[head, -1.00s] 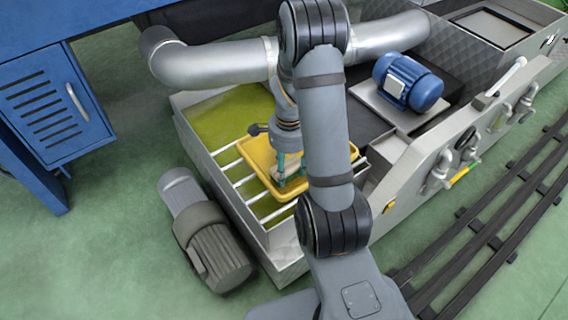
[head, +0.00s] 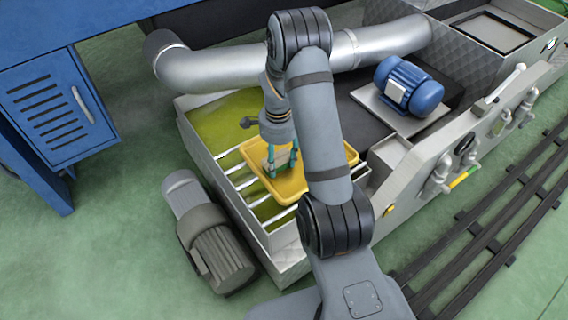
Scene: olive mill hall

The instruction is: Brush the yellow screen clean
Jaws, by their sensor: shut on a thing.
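The yellow screen (head: 291,190) is a shallow yellow tray-like frame lying on the pale bars over the green-filled tank. My arm hides part of its right side. My gripper (head: 281,164) points down over the screen's left-middle part. Its teal fingers are shut on a pale block-like thing, likely the brush (head: 272,164). The held thing is at or just above the screen; I cannot tell whether it touches. Any dirt on the screen is too small to make out.
The metal tank (head: 213,170) holds yellow-green liquid. A big silver pipe (head: 205,70) crosses behind my arm. A blue motor (head: 408,84) stands right, a grey motor (head: 208,235) on the floor left. A blue cabinet (head: 58,105) is at far left, dark rails (head: 480,235) at right.

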